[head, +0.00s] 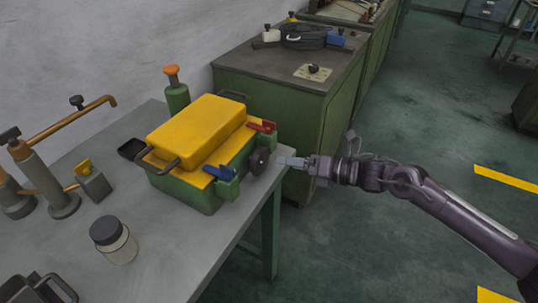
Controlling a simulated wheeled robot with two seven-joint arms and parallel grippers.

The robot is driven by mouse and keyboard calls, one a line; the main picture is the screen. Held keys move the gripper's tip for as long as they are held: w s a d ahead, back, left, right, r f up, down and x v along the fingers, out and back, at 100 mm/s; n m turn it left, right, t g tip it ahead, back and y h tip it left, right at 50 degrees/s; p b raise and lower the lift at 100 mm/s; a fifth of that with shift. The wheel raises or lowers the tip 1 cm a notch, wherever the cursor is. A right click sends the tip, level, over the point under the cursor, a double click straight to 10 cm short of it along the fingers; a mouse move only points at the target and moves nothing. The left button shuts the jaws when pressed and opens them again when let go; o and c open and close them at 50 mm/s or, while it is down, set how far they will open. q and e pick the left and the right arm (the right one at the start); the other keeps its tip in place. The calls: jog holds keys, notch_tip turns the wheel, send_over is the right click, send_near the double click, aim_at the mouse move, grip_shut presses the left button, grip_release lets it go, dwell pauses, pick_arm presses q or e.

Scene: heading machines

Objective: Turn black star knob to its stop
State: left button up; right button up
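A dark round knob (260,160), which looks like the black star knob, sits on the right side of a green box (199,194) with a yellow lid. Its lobes are too small to make out. My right gripper (284,161) comes in from the right with its fingertips just beside the knob. I cannot tell whether they touch it or whether the fingers are open. My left gripper is not in view.
A red latch (262,127) and a blue latch (219,172) are close to the knob. A jar (113,240), brass-armed fittings (65,203) and a green bottle (176,93) stand on the bench (168,262). A green cabinet (322,120) is behind. Open floor lies right.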

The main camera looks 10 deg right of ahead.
aim_at(264, 162)
jog(key=s+r+n+g, duration=0.3)
jog(key=r+n, duration=0.1)
jog(key=x, duration=0.2)
jog(key=p+x, duration=0.1)
jog(key=x, duration=0.1)
jog(key=p+x, duration=0.1)
jog(key=x, duration=0.2)
jog(key=shift+a+r, duration=0.1)
jog(key=shift+r, duration=0.25)
jog(key=shift+w+a+f, duration=0.15)
jog(key=shift+a+f, duration=0.15)
jog(key=shift+a, duration=0.15)
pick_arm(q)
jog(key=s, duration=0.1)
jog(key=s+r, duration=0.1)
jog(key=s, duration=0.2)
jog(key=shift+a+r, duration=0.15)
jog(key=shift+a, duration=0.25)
